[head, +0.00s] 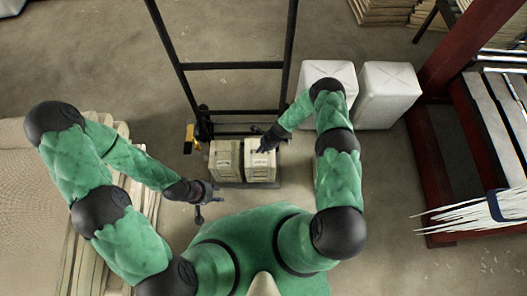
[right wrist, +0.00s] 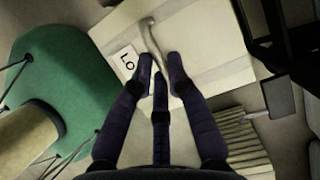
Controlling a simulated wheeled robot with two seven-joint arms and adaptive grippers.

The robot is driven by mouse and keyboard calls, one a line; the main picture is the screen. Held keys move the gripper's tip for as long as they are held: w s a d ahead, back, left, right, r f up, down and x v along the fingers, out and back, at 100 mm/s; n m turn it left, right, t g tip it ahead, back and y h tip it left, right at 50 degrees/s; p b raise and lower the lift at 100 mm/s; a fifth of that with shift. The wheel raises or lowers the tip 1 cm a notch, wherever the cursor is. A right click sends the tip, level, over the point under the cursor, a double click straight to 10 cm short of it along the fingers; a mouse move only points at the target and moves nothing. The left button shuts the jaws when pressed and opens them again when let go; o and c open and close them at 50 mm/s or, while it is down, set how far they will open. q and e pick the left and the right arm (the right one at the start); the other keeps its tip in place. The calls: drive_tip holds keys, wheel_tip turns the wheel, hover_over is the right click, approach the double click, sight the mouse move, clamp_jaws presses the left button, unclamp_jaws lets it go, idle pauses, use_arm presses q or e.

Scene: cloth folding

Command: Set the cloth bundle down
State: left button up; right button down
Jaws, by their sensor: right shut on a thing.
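Two pale cloth bundles sit side by side at the foot of the black hand truck in the head view: a left bundle (head: 224,163) and a right bundle (head: 261,172). My right gripper (head: 263,148) is over the top of the right bundle. In the right wrist view, my right gripper (right wrist: 160,66) is shut on the strap of the bundle (right wrist: 200,45), which bears a white label (right wrist: 129,64). I cannot tell whether the bundle's underside touches the plate. My left gripper (head: 207,200) is empty, fingers spread, to the lower left of the bundles.
The hand truck (head: 235,66) stands with its frame running up the picture. Two white wrapped bales (head: 388,95) stand to the right, near a red steel frame (head: 432,170). Stacked sheets (head: 75,235) lie at the left. Floor is clear between bundles and bales.

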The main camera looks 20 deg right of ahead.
drive_tip(key=shift+w+f, duration=0.3)
drive_tip(key=shift+w, duration=0.15)
drive_tip(key=shift+w+f+b, duration=0.25)
drive_tip(key=shift+f+b, duration=0.25)
wheel_tip(320, 180, down, 3)
drive_tip(key=shift+r+b, duration=0.2)
drive_tip(key=shift+b, duration=0.35)
drive_tip(key=c, duration=1.2)
unclamp_jaws()
drive_tip(key=shift+s+f, duration=0.1)
drive_tip(key=shift+s, duration=0.05)
